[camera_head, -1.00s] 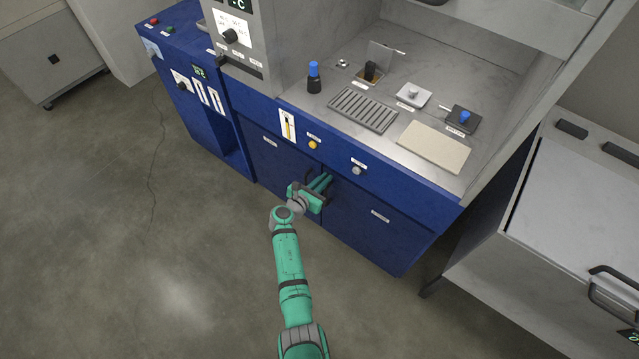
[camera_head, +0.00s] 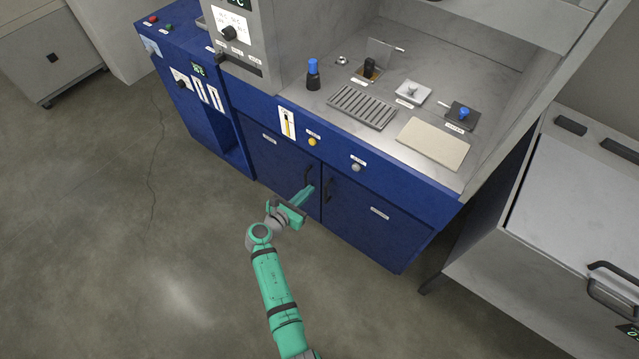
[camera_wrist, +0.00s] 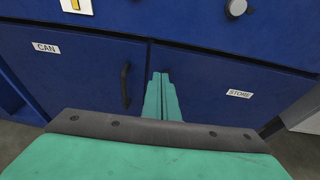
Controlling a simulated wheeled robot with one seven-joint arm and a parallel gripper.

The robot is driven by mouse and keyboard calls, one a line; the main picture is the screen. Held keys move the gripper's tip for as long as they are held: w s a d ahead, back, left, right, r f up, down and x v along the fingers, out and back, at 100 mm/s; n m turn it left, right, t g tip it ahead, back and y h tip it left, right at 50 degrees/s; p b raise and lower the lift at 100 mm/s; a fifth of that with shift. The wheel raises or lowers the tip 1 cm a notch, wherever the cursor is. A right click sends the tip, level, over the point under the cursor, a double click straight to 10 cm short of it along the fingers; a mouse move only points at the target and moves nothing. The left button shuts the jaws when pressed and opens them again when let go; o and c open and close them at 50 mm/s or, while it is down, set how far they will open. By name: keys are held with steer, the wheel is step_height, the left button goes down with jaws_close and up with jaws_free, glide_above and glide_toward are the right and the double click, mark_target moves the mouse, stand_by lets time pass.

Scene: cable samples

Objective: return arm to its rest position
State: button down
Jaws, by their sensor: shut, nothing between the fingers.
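My green arm reaches up from the bottom of the head view. My gripper (camera_head: 307,190) is in front of the blue cabinet doors, near the gap between them. Its fingers are together with nothing between them; they also show in the wrist view (camera_wrist: 162,85). The left door, labelled CAN, has a black handle (camera_head: 308,175), seen in the wrist view (camera_wrist: 125,86) just left of the fingers. The right door (camera_head: 370,225) is labelled STORE. Its black handle (camera_head: 327,189) shows right of the fingertips in the head view. Both doors look shut.
The steel worktop above holds a blue-capped bottle (camera_head: 313,75), a slotted grate (camera_head: 361,107), a pale board (camera_head: 433,143) and small fixtures. A grey chest (camera_head: 570,220) with a handle stands at right. The floor (camera_head: 120,240) at left is clear.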

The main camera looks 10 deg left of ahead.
steer(key=v, duration=0.4)
steer(key=shift+a, duration=0.15)
steer(key=shift+f, duration=0.1)
